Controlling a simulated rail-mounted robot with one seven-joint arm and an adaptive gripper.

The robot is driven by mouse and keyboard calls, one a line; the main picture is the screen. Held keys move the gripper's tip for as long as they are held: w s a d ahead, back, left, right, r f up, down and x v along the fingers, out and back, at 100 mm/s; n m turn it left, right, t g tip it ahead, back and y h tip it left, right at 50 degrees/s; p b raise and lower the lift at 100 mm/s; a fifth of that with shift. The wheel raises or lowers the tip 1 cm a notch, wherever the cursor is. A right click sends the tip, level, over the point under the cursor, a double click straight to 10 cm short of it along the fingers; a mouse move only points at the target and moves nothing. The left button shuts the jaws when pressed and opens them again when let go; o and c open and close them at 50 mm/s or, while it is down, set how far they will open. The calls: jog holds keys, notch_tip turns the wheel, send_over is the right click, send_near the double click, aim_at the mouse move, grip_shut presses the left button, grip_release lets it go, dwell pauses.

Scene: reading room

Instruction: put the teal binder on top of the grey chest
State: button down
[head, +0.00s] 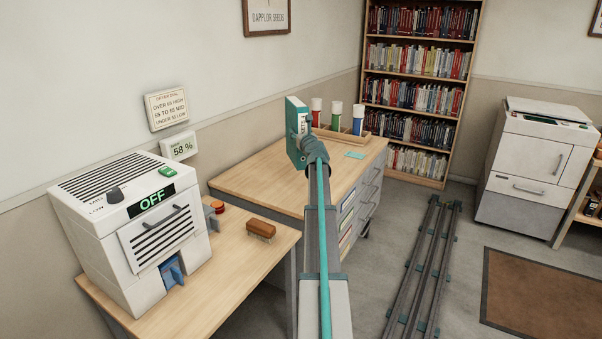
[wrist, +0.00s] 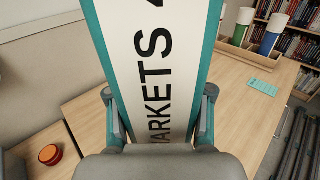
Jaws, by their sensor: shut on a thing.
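The teal binder (head: 293,132), with a white label reading "MARKETS" (wrist: 150,60) in the wrist view, is upright in my gripper (head: 306,140). In the wrist view my gripper's two fingers (wrist: 158,105) close on the binder's sides. The binder is over the back left part of the wood-topped chest with grey drawers (head: 265,184).
A wooden rack (head: 345,135) with red, green and blue-labelled tubes stands at the chest's back. A teal card (head: 355,155) lies in front of it. A white dryer (head: 130,225) and a brush (head: 261,229) are on the left table. The chest's near left top is clear.

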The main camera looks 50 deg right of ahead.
jog(key=w+d+f+b, duration=0.2)
jog(key=w+d+f, duration=0.6)
jog(key=d+f, duration=0.4)
jog(key=shift+d+f+h, duration=0.25)
jog(key=shift+f+h, duration=0.05)
jog(key=shift+f, duration=0.6)
jog(key=shift+c, duration=1.7)
grip_release()
jog(key=shift+f, duration=0.1)
